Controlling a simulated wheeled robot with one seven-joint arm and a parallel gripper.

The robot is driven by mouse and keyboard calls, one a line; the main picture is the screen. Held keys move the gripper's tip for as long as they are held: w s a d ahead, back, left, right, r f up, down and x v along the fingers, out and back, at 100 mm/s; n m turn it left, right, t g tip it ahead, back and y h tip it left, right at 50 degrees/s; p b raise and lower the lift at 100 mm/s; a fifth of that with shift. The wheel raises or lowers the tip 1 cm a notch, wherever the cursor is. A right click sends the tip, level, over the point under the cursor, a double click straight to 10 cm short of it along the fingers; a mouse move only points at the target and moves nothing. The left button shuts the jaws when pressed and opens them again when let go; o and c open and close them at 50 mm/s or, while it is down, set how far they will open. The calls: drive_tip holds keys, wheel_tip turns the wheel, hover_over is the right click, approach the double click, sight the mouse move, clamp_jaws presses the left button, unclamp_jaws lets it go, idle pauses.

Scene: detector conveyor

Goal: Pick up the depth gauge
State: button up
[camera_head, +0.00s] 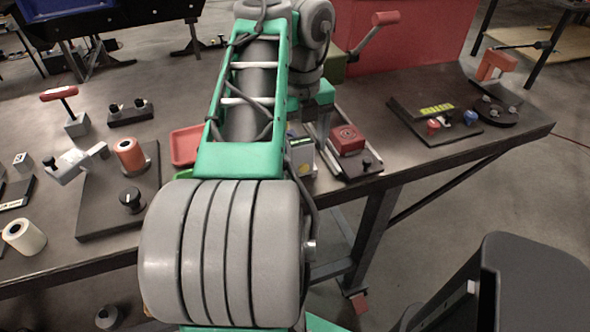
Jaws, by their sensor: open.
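I cannot tell for sure which thing is the depth gauge. A small grey metal tool with a dark end (72,163) lies on the left part of the dark table (55,222), next to a dark plate. A red T-handle on a grey block (77,124) stands behind it. My arm, green and grey, reaches forward over the middle of the table. It hides a wide strip of the tabletop. My gripper does not show; the arm's far links cover where it might be.
The dark plate (98,222) carries a red cylinder (130,153) and a black knob (132,200). A white roll (24,237) lies near the front left edge. A red tray (185,146) and a red box (346,140) flank my arm. A fixture plate (415,118) sits at right.

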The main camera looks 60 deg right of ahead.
clamp_jaws()
idle(0.8)
drive_tip(key=shift+r, duration=0.1)
